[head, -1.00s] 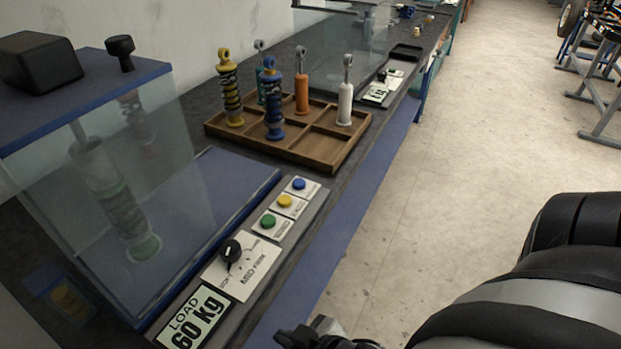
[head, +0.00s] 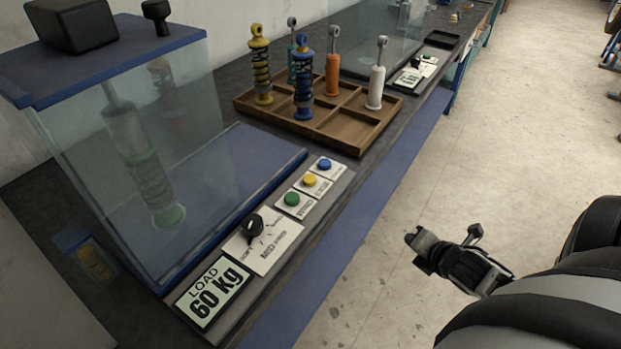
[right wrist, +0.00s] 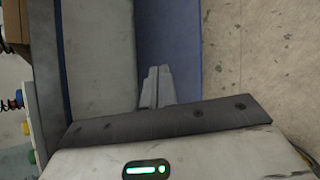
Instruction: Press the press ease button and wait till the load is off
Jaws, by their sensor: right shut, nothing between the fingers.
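The control panel (head: 240,305) runs along the front of the glass test case (head: 140,190). It carries a green button (head: 292,199), a yellow button (head: 310,180) and a blue button (head: 325,164); their labels are too small to read. A black dial (head: 253,225) is nearer, and the load display (head: 212,292) reads 60 kg. A spring shock absorber (head: 140,165) stands inside the case under a rod. My right gripper (head: 414,239) is shut and empty, out right of the bench, apart from the buttons. Its fingers also show in the right wrist view (right wrist: 157,86). My left gripper is out of view.
A wooden tray (head: 345,140) with several upright shock absorbers stands beyond the panel. A second glass case (head: 375,40) is farther back. The bench's blue front edge (head: 385,185) lies between my right gripper and the panel.

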